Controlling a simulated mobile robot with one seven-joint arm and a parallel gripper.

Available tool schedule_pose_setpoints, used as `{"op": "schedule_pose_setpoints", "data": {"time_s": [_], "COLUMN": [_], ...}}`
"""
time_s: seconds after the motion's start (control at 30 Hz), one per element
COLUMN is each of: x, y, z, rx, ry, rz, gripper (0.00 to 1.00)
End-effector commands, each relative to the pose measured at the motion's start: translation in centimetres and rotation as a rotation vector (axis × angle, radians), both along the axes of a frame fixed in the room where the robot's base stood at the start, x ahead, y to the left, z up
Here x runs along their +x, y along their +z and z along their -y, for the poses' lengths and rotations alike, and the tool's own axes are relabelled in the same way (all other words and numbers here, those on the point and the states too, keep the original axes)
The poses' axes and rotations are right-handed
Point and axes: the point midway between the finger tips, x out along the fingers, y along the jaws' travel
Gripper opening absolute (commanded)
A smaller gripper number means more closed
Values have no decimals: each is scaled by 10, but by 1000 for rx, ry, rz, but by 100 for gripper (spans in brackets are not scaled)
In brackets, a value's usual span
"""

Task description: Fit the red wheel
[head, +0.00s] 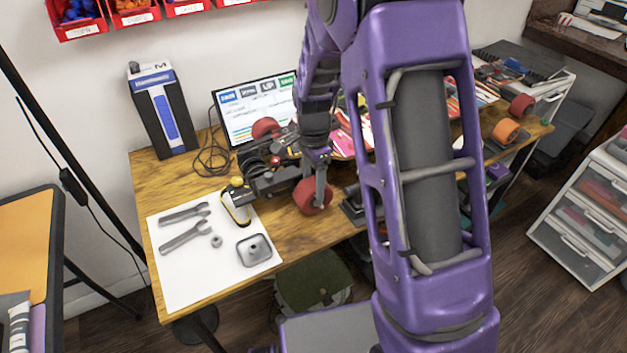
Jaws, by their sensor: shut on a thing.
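My gripper (320,188) points down at the middle of the workbench and is shut on a red wheel (308,199). The wheel is upright at the near side of a dark truck assembly (272,180). I cannot tell whether the wheel sits around an axle or only beside it, as my gripper covers part of it. A second red wheel (265,127) is at the far side of the assembly. Another red wheel (522,104) and an orange wheel (505,131) stand at the right end of the bench. My arm hides part of the bench.
A white mat (185,262) on the left holds wrenches (185,235), a small nut (216,241) and a grey metal dish (254,249). A yellow-black tool (238,205) stands at its edge. A monitor (255,105) and a box (163,110) stand behind.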

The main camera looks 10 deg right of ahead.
Motion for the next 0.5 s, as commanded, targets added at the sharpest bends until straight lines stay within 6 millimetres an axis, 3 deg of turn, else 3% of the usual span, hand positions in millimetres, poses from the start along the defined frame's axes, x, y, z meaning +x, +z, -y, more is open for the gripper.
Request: {"op": "schedule_pose_setpoints", "data": {"time_s": [0.37, 0.4, 0.5], "x": [1, 1, 1], "y": [0, 0, 0], "z": [0, 0, 0], "rx": [0, 0, 0], "ry": [0, 0, 0], "rz": [0, -1, -1], "gripper": [7, 67, 85]}}
